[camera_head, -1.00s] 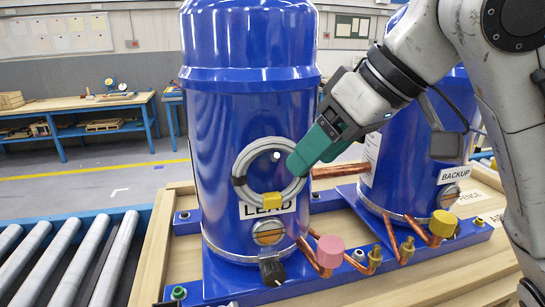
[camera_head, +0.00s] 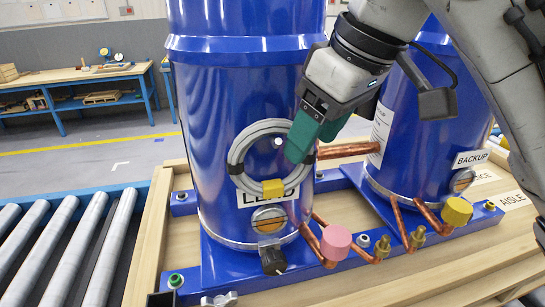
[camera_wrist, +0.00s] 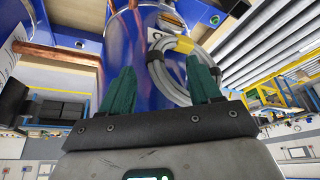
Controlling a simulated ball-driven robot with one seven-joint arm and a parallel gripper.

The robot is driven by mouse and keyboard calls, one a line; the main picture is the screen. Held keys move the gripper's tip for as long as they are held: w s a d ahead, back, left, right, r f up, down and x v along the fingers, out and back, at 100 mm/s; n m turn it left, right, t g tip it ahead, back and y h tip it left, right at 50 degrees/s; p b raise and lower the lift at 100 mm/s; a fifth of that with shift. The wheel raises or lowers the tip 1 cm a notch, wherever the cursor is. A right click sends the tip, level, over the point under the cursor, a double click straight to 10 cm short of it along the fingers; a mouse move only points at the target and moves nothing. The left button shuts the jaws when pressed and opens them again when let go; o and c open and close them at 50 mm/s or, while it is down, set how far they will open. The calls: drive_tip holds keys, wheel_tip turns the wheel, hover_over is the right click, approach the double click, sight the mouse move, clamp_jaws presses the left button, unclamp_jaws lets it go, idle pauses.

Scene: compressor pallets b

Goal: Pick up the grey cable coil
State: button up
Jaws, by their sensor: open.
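The grey cable coil (camera_head: 240,147) hangs on the front of the left blue compressor (camera_head: 215,95), around a small white-tipped peg. A yellow tag (camera_head: 272,188) is at its bottom and dark ties wrap its sides. My gripper (camera_head: 300,148), with green fingers, is at the coil's right side in the head view and hides part of it. In the wrist view my gripper (camera_wrist: 160,90) is open, its two green fingers apart. The coil (camera_wrist: 172,78) shows there between and beyond the fingers, nearer the right one. I cannot tell whether a finger touches it.
A second blue compressor (camera_head: 425,130) labelled BACKUP stands to the right. A roller conveyor (camera_head: 75,250) lies left. A workbench (camera_head: 85,78) stands behind, with open floor before it.

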drive_tip(key=shift+x, duration=2.3)
drive_tip(key=shift+r, duration=0.1)
drive_tip(key=c, duration=1.1)
